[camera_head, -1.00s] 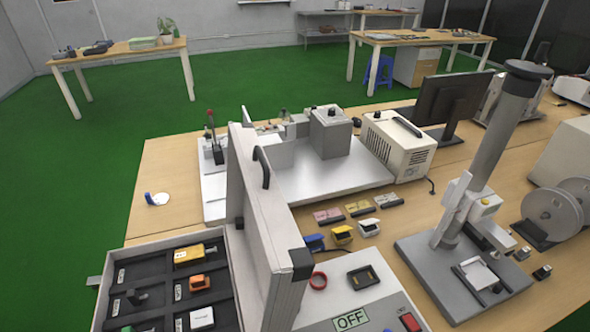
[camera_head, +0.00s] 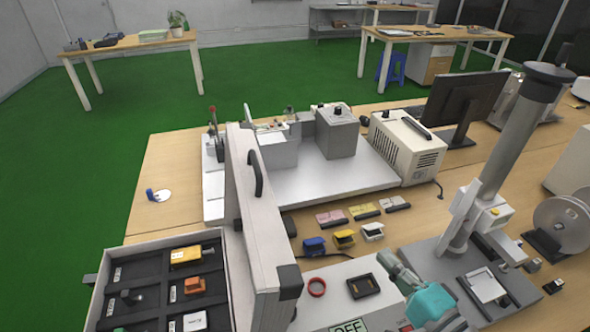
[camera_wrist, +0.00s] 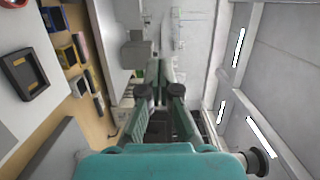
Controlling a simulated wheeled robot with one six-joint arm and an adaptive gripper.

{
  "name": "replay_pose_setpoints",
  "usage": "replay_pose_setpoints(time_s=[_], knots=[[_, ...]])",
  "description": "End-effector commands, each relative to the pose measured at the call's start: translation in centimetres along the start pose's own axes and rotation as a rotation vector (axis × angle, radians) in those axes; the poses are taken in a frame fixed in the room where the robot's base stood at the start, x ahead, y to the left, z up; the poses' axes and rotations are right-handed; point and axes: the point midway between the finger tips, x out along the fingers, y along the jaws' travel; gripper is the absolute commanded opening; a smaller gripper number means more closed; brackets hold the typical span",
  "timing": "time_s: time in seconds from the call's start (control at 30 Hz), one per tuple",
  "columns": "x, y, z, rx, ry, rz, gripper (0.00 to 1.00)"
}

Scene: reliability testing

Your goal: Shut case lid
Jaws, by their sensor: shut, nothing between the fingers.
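The case (camera_head: 97,288) stands open at the lower left in the head view. Its tray has dark compartments holding a yellow item, an orange item and a white item. Its grey lid (camera_head: 262,235) stands upright along the right side of the case, with a black handle (camera_head: 255,172) on its outer face. My teal gripper (camera_head: 388,262) is at the lower right of the head view, right of the lid and apart from it. In the wrist view its fingers (camera_wrist: 159,75) are together and empty. I cannot make out the lid in the wrist view.
A grey stand with a column (camera_head: 500,150) is at right. A beige box (camera_head: 402,148) and monitor (camera_head: 465,105) stand behind.

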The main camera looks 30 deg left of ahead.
Motion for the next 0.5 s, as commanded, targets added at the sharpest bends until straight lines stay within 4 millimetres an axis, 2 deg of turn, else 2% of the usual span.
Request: replay_pose_setpoints(time_s=[0.03,0.2,0.3,0.4,0.5], knots=[[1.0,-2.3,0.2,0.004,-0.055,-0.020,0.00],[3.0,-8.8,1.9,0.028,-0.262,-0.048,0.00],[3.5,-12.3,3.2,0.028,-0.377,-0.049,0.00],[3.6,-15.2,4.3,0.022,-0.472,-0.040,0.00],[3.5,-17.2,5.2,0.012,-0.542,-0.029,0.00]])
